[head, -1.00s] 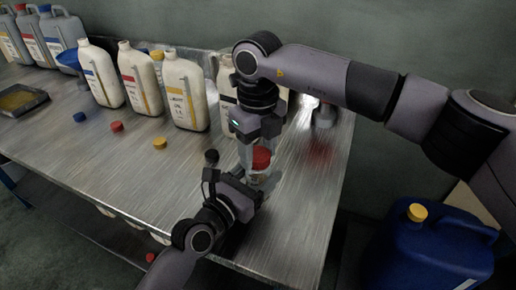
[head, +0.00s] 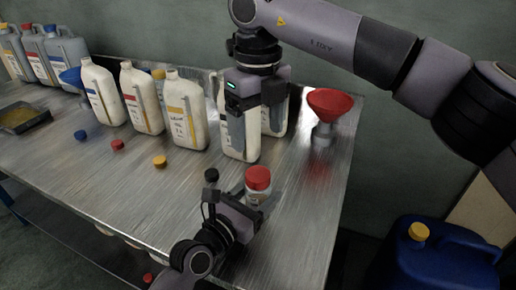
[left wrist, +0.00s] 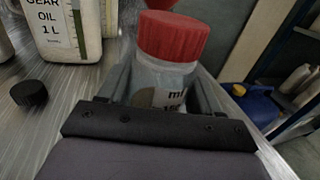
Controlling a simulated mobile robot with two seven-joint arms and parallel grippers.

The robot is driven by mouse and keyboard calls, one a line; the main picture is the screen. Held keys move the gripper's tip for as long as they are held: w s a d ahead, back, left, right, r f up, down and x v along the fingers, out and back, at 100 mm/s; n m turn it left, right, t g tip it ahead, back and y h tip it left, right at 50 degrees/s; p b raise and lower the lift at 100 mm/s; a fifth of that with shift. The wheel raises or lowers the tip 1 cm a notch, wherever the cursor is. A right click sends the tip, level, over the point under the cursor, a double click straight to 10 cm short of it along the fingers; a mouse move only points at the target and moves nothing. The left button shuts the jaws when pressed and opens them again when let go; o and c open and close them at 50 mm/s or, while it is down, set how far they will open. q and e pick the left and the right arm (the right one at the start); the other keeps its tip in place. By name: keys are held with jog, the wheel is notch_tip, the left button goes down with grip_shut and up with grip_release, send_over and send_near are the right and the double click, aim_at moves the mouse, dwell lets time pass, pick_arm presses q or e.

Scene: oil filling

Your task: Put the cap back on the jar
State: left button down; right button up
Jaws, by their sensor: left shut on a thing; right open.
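The small clear jar (head: 255,196) stands near the front right of the metal table, with a red cap (head: 258,178) on its mouth. In the left wrist view the red cap (left wrist: 172,36) sits level on the jar (left wrist: 160,82); I cannot tell how tightly it is screwed. My left gripper (head: 252,199) is shut around the jar's body, and its fingers flank the jar in the left wrist view. My right gripper (head: 254,122) is open and empty, raised behind the jar and clear of the cap, in front of a white bottle.
A black cap (head: 211,175) lies left of the jar. White bottles (head: 186,108) line the table's back, with a red funnel (head: 330,103) at the right. Loose blue, red and yellow caps (head: 160,161) lie at left. A blue canister (head: 440,255) stands right of the table.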

aim_at(249, 203)
jog(key=shift+r, duration=0.9)
pick_arm(q)
jog(key=shift+c, duration=0.6)
grip_release()
jog(key=shift+v, duration=3.55)
pick_arm(e)
jog(key=shift+r, duration=0.1)
